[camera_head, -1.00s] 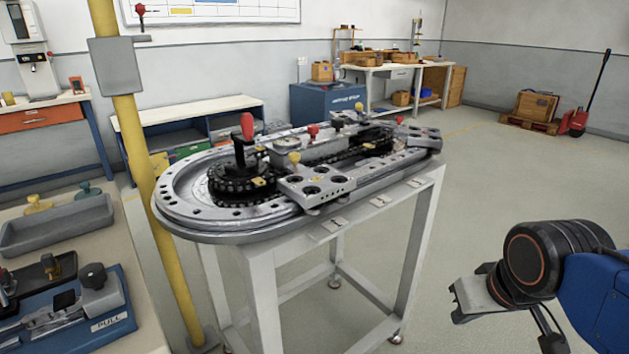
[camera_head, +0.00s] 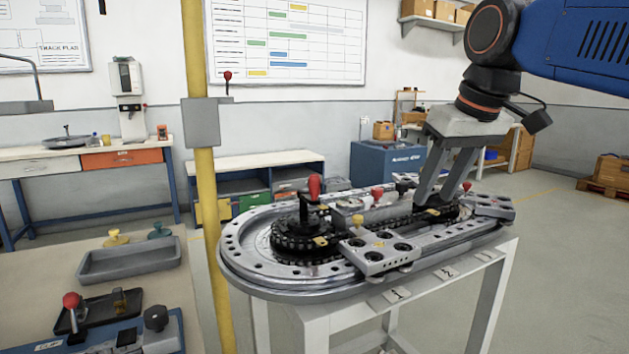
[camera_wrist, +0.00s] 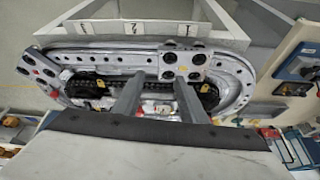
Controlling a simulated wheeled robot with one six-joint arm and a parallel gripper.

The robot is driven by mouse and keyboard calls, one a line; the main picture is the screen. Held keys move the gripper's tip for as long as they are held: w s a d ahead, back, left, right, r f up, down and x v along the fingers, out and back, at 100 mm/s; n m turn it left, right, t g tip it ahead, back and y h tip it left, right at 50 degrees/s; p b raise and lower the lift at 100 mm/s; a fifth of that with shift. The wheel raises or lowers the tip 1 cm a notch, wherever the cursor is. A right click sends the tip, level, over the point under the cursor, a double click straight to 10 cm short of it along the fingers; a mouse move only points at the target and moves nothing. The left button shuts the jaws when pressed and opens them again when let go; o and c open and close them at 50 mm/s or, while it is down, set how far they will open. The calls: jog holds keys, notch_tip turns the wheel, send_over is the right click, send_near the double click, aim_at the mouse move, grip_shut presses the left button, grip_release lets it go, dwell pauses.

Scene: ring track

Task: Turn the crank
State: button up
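The ring track (camera_head: 250,275) is a grey oval plate with a chain loop, on a white-framed stand. The crank (camera_head: 314,187) has an upright red handle above the black sprocket (camera_head: 300,238) at the track's left end. My gripper (camera_head: 436,200) points down over the right part of the track, well right of the crank and apart from it. Its two fingers are spread, with nothing seen between them. In the wrist view, my gripper (camera_wrist: 158,80) is above the track (camera_wrist: 235,75); I cannot make out the red handle there.
A yellow post (camera_head: 206,230) stands just left of the track. Red and yellow knobs and a holed block (camera_head: 378,258) sit on the track between gripper and crank. A bench with a grey tray (camera_head: 130,262) is at the left.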

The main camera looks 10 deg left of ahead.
jog(key=w+a+r+n, duration=0.2)
jog(key=w+a+r, duration=0.1)
jog(key=a+r, duration=0.55)
jog(key=n+g+y, duration=0.1)
jog(key=n, duration=0.1)
send_near(316, 175)
jog(key=x, duration=1.1)
jog(key=shift+w+a+f, duration=0.1)
jog(key=shift+w+f, duration=0.05)
grip_shut()
